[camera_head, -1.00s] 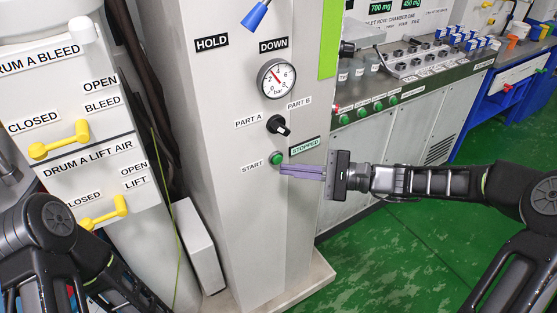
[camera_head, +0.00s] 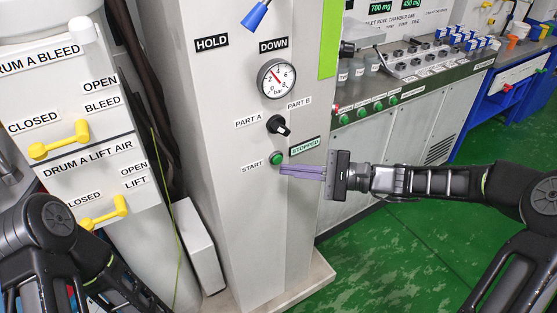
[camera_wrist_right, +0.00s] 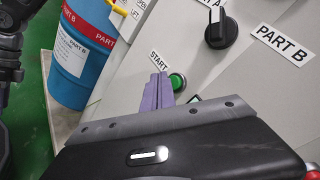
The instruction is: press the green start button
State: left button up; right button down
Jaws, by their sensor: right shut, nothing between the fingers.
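The green start button (camera_head: 277,159) is on the front of the grey column, right of the START label (camera_head: 251,163). It also shows in the right wrist view (camera_wrist_right: 176,82), just right of the fingertips. My right gripper (camera_head: 283,170) is shut and empty. Its purple fingers point left, with the tips just below the button in the head view. I cannot tell whether they touch the button or panel. In the right wrist view the closed fingers (camera_wrist_right: 158,90) overlap the button's left edge. A sign reading STOPPED (camera_head: 304,146) is right of the button. My left gripper is not in view.
Above the button are a black PART A/PART B selector knob (camera_head: 278,125), a pressure gauge (camera_head: 277,78) and a blue lever (camera_head: 255,15). Yellow-handled valves (camera_head: 59,141) are at left. A workbench (camera_head: 375,130) stands behind at right. The green floor (camera_head: 370,260) is open.

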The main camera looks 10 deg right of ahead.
jog(key=shift+w+a, duration=0.1)
jog(key=shift+w, duration=0.05)
jog(key=shift+w+a, duration=0.1)
jog(key=shift+w, duration=0.15)
jog(key=shift+w+a, duration=0.15)
jog(key=shift+w, duration=0.25)
dwell(0.9)
jog(key=shift+s+d, duration=0.3)
jog(key=shift+s, duration=0.5)
jog(key=s, duration=0.1)
jog(key=s+d+p, duration=0.1)
jog(key=s, duration=0.1)
jog(key=s+d+p, duration=0.1)
jog(key=shift+s, duration=0.3)
